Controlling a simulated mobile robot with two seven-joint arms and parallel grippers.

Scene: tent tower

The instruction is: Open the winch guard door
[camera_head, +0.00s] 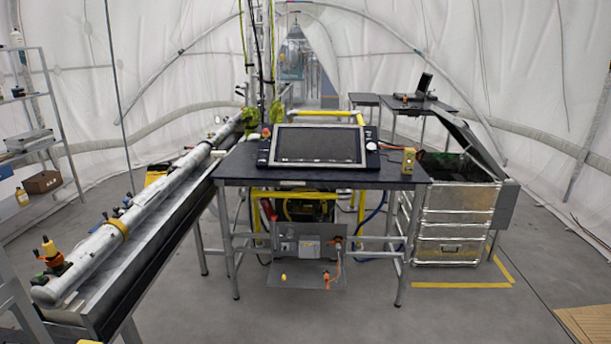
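A dark table (330,178) stands in the middle of the camera_head view. Beneath it is yellow framing (262,200) around dark machinery (305,208), which may be the winch and its guard; the table top and legs partly hide it. In front of the machinery, low under the table, is a grey metal panel (310,240) with small fittings and a flat lower plate (305,275). I cannot tell which part is the guard door, or whether it is open or shut. Neither of my grippers is in view.
A console with a screen (320,145) sits on the table. A long pipe (130,222) on a bench fills the left. A metal crate (452,222) with its lid raised stands right, by yellow floor tape (462,285). The floor in front of the table is clear.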

